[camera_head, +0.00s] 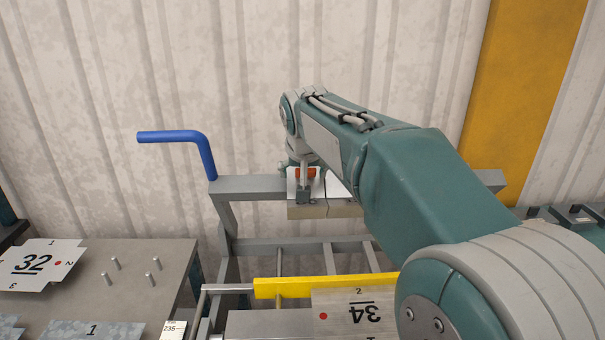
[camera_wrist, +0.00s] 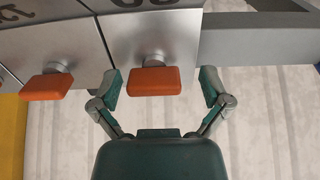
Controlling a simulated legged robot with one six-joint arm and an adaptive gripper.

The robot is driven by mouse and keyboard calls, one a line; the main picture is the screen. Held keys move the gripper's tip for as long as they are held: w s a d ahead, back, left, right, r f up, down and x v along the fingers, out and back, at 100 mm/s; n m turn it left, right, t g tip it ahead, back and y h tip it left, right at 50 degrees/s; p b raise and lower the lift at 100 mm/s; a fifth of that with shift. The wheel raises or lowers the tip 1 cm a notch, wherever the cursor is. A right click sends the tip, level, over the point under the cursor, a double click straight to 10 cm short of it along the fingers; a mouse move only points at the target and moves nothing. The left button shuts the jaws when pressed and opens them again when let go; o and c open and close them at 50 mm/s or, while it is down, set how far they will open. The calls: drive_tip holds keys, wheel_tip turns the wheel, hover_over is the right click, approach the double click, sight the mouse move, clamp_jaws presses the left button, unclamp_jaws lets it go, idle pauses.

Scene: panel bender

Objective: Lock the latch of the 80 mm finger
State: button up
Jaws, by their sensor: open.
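In the wrist view an orange latch (camera_wrist: 154,81) sits on a short round metal stem on a steel finger block (camera_wrist: 160,38). Large black digits on this block are cut off at the top edge, so I cannot confirm 80. My gripper (camera_wrist: 159,86) is open, one finger on each side of this latch. I cannot tell whether either finger touches it. A second orange latch (camera_wrist: 46,86) is on the neighbouring block to the left. In the head view, one orange latch (camera_head: 305,172) shows at the rail below my arm's end; my arm hides part of the rail.
A grey frame (camera_head: 250,186) with a blue handle (camera_head: 180,137) carries the finger blocks. A corrugated wall is behind.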

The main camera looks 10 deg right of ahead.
drive_tip(key=shift+r, duration=0.1)
drive_tip(key=shift+s+d+r, duration=0.1)
drive_tip(key=shift+s+r, duration=0.05)
drive_tip(key=shift+r, duration=0.1)
drive_tip(key=v, duration=1.1)
drive_tip(key=shift+a, duration=0.2)
drive_tip(key=s+d+f+n+y, duration=0.1)
drive_tip(key=s+f+n, duration=0.1)
drive_tip(key=s+f, duration=1.9)
drive_tip(key=s, duration=0.3)
drive_tip(key=shift+d+g, duration=0.3)
drive_tip(key=shift+r, duration=0.1)
